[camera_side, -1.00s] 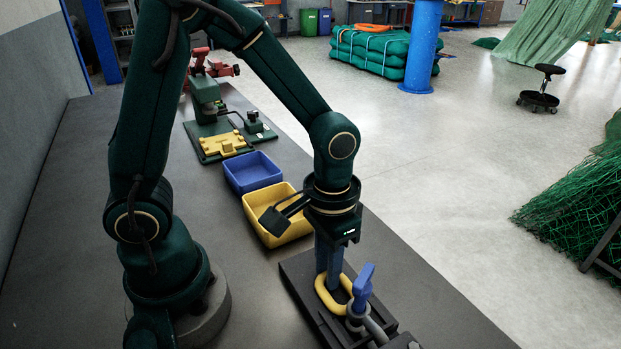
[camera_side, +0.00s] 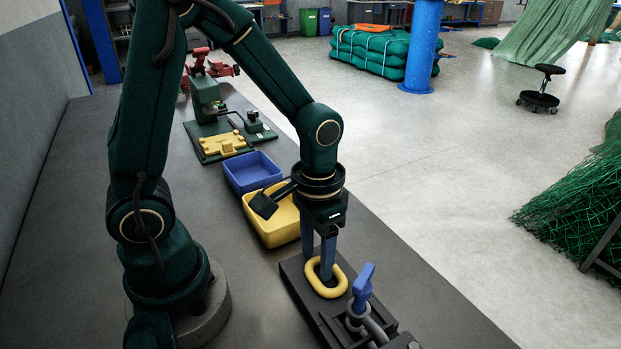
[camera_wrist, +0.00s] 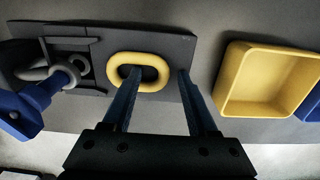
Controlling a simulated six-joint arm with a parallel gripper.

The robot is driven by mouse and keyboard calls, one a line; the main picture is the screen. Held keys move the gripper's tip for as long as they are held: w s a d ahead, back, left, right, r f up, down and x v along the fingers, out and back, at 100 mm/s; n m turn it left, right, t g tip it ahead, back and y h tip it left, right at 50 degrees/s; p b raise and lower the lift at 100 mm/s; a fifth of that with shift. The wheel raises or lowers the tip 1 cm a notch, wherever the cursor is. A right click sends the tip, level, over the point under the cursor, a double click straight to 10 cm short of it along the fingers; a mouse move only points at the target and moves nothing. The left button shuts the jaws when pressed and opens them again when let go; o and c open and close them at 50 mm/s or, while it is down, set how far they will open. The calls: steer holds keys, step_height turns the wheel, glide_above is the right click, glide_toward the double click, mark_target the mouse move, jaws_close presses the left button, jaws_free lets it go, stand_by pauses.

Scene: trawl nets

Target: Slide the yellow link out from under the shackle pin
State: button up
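The yellow link (camera_side: 342,272) is an oval ring lying flat on the dark fixture plate (camera_side: 293,277), also seen in the wrist view (camera_wrist: 150,86). The blue-handled shackle pin (camera_side: 362,287) and grey shackle (camera_side: 357,322) stand beside it; in the wrist view a gap separates the link from the shackle (camera_wrist: 84,63). My gripper (camera_wrist: 157,72) is open, pointing down at the link. One finger is over or in the link's hole, the other beyond its end away from the shackle. Whether the fingertips touch the link cannot be told.
A yellow bin (camera_side: 273,236) stands just behind the fixture, with a blue bin (camera_side: 252,172) beyond it. A green fixture with a yellow part (camera_side: 222,143) is farther back. The bench (camera_side: 75,215) is clear on the left.

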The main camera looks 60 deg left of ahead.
mark_target(316, 261)
steer(key=shift+r, duration=2.6)
